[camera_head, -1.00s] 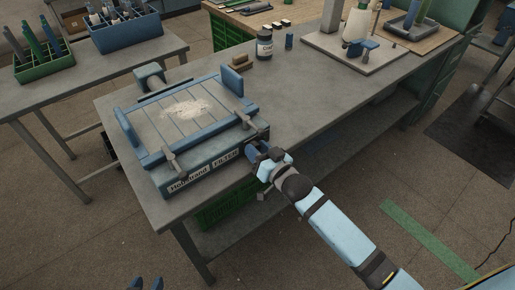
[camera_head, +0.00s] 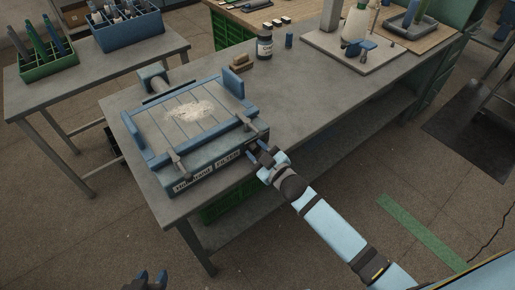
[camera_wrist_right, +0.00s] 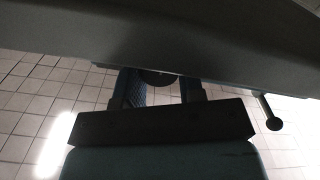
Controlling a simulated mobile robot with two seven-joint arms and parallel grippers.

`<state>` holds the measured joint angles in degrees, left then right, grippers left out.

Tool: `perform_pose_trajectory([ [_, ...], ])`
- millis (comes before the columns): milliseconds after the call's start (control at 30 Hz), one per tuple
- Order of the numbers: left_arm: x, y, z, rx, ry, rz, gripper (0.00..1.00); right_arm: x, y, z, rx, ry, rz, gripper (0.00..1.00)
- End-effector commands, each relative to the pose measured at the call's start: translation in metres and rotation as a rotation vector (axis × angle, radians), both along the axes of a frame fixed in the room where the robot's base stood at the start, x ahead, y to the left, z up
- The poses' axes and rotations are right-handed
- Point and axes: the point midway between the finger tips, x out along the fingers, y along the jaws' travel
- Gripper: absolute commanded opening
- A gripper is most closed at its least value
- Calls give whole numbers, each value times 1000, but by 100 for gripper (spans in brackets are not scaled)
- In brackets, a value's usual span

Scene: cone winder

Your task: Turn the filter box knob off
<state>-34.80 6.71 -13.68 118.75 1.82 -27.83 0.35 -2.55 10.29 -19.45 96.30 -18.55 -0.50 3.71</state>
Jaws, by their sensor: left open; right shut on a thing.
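The blue filter box (camera_head: 208,151) sits on the grey bench, with pale dust on its slatted top and a "FILTER" label on its front. My right gripper (camera_head: 258,150) is at the right end of the box's front face. In the right wrist view a dark round knob (camera_wrist_right: 160,77) shows between the two fingers of my right gripper (camera_wrist_right: 163,85), which is shut on it. The knob is mostly hidden by the gripper in the head view, and its setting cannot be read. My left gripper (camera_head: 152,280) is open and empty at the bottom edge, clear of the bench.
The grey bench (camera_head: 310,105) is clear to the right of the box. A dark jar (camera_head: 264,46) and small blocks (camera_head: 239,62) stand behind. Two clamp handles (camera_head: 180,168) stick out at the box's front. A green drawer unit (camera_head: 228,204) is under the bench.

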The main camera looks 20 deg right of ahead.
Motion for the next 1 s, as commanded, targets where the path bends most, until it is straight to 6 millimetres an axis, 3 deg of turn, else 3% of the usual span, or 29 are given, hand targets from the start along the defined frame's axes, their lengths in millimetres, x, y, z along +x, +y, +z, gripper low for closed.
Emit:
perform_pose_trajectory([
  [700, 0, 4, 1, 9, 2, -5, 43, 1, 0, 0, -71, -27, -1, 12],
  [733, 0, 4, 1, 9, 1, -5, 43, 1, 0, 0, -71, -27, -1, 43],
  [800, 0, 4, 1, 9, 2, -5, 43, 1, 0, 0, -70, -27, -1, 59],
  [1000, 0, 3, 1, 8, 1, -4, 43, 0, 0, 0, -70, -25, 0, 61],
])
